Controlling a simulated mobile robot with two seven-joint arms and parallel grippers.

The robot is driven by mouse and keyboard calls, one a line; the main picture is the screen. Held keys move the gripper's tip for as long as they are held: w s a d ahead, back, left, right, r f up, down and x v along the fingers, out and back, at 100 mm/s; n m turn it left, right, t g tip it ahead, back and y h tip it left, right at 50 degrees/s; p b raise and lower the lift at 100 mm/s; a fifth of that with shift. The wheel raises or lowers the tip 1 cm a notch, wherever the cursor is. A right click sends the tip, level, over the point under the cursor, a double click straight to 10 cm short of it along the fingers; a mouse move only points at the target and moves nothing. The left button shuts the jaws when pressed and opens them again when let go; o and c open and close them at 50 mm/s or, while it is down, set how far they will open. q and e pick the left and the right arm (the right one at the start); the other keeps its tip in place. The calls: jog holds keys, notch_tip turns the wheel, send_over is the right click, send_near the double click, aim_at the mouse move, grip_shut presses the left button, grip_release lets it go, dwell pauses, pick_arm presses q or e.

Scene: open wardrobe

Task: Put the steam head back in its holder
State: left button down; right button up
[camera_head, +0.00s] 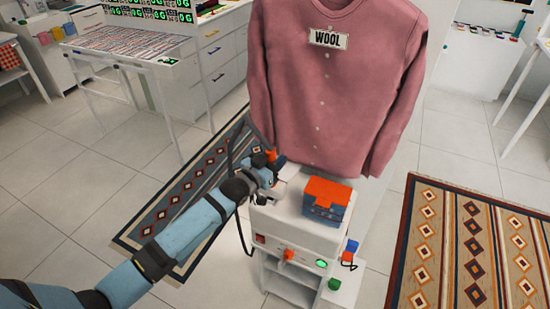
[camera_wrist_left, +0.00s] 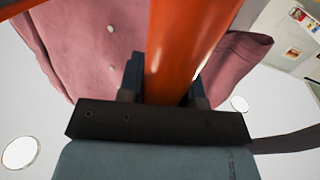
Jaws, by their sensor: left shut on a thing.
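My left gripper (camera_head: 268,178) is shut on the orange steam head (camera_head: 271,155), just above the left end of the white steamer unit (camera_head: 295,233). In the left wrist view the steam head (camera_wrist_left: 180,50) is a glossy orange body standing between the two dark fingers of the gripper (camera_wrist_left: 168,92). A dark hose (camera_head: 243,235) hangs beside the unit. I cannot clearly make out the holder; the arm and gripper cover part of the unit's left side. My right gripper is not in view.
A pink shirt (camera_head: 325,90) with a WOOL label hangs close behind the unit. An orange-topped blue box (camera_head: 326,198) stands on the unit, right of the gripper. Patterned rugs lie on both sides. A white table (camera_head: 125,62) stands at the back left.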

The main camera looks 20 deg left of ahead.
pick_arm(q)
jog(key=shift+f+b, duration=0.35)
jog(key=shift+f, duration=0.35)
jog(key=c, duration=0.7)
grip_release()
jog(key=shift+s, duration=0.1)
jog(key=b+v, duration=0.1)
jog(key=v, duration=1.2)
jog(key=shift+s+a, duration=0.1)
jog(key=shift+s, duration=0.2)
jog(key=s+d+f+g+p, duration=0.2)
jog(key=s+d+f, duration=0.1)
jog(key=s, duration=0.3)
jog(key=s+d+f+g+y+p, duration=0.1)
jog(key=s+d+f+g+p, duration=0.1)
jog(key=s, duration=0.5)
jog(key=s+d+f+g+y+p, duration=0.1)
jog(key=s+d+f+g+p, duration=0.1)
jog(key=s+d+f+p, duration=0.2)
jog(key=shift+s+d+n, duration=0.1)
jog(key=shift+s+n, duration=0.2)
jog(key=shift+s, duration=1.35)
